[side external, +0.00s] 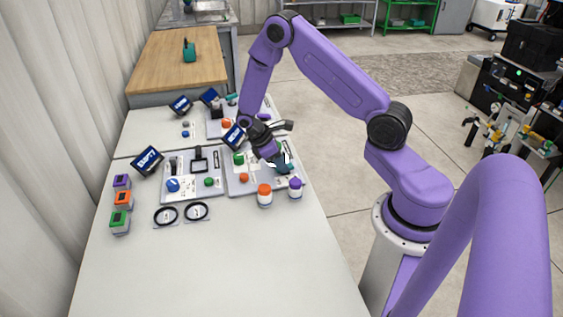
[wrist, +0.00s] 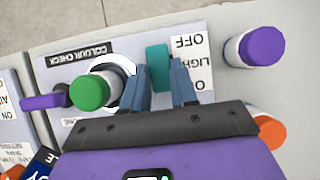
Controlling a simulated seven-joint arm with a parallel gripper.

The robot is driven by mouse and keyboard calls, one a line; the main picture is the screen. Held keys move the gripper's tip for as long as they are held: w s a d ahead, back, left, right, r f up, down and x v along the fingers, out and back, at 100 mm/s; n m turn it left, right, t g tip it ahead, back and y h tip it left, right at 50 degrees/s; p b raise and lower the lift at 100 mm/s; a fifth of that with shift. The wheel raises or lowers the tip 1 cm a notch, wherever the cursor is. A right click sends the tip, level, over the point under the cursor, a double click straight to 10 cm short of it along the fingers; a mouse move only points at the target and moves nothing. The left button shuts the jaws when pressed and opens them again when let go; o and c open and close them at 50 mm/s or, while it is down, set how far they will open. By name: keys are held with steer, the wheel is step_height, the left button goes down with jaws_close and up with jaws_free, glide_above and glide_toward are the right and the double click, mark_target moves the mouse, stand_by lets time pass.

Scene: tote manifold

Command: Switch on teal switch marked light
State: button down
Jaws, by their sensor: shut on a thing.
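The teal switch (wrist: 158,58) stands on a panel with a white label (wrist: 195,62) that reads OFF and LIGHT upside down, its third word partly covered by a finger. My gripper (wrist: 161,84) has a finger on either side of the switch and is shut on it. In the side external view my gripper (side external: 279,160) reaches down to the right part of the near panel (side external: 240,187), with a bit of teal (side external: 287,169) showing at its tips. I cannot tell the switch's position clearly.
A green knob (wrist: 90,92) stands close to the left of my fingers in the wrist view. A purple-capped jar (side external: 295,188) and an orange-capped jar (side external: 265,195) stand at the panel's front edge. The white table's front is clear.

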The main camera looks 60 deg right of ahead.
steer(key=shift+a, duration=0.1)
stand_by(0.3)
steer(key=c, duration=0.9)
jaws_free()
steer(key=shift+w, duration=0.1)
steer(key=shift+w+a+f+v, duration=0.1)
steer(key=shift+v, duration=2.8)
steer(key=shift+w+a+f+v, duration=0.1)
steer(key=shift+v, duration=2.8)
steer(key=shift+w+a+f+v, duration=0.1)
steer(key=shift+v, duration=2.75)
steer(key=shift+r, duration=0.1)
